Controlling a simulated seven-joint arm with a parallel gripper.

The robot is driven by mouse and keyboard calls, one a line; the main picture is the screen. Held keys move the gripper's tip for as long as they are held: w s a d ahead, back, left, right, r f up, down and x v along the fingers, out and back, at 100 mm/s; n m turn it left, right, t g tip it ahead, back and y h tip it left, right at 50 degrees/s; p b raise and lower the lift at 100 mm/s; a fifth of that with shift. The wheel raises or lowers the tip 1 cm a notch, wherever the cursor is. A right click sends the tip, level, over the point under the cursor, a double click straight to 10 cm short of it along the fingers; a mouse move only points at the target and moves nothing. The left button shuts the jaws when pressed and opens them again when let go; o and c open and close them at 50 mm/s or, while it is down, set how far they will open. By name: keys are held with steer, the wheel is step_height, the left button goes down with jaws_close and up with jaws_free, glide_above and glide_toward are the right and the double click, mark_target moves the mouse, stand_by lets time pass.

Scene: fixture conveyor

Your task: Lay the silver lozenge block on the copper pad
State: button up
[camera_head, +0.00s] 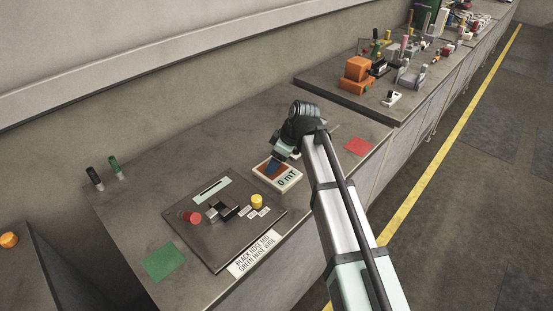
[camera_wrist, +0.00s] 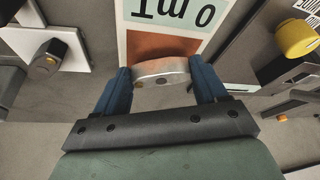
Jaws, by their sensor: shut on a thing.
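The silver lozenge block (camera_wrist: 162,72) is held between the two blue fingers of my gripper (camera_wrist: 163,84) in the wrist view. The copper pad (camera_wrist: 150,45) lies just beyond the block, on a pale unit whose display reads "0 mT". The block overlaps the pad's near part in that view; I cannot tell if it touches the pad. In the head view my gripper (camera_head: 273,169) is over the copper pad (camera_head: 263,167), and the block is hidden there.
A dark panel (camera_head: 215,248) with a red knob (camera_head: 190,217) and a yellow knob (camera_head: 257,201) stands left of the unit. A green patch (camera_head: 164,262) and a red patch (camera_head: 358,147) mark the bench. Several parts crowd the far bench.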

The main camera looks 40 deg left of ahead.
steer(key=shift+f, duration=0.35)
steer(key=o, duration=1.1)
steer(key=shift+r, duration=0.1)
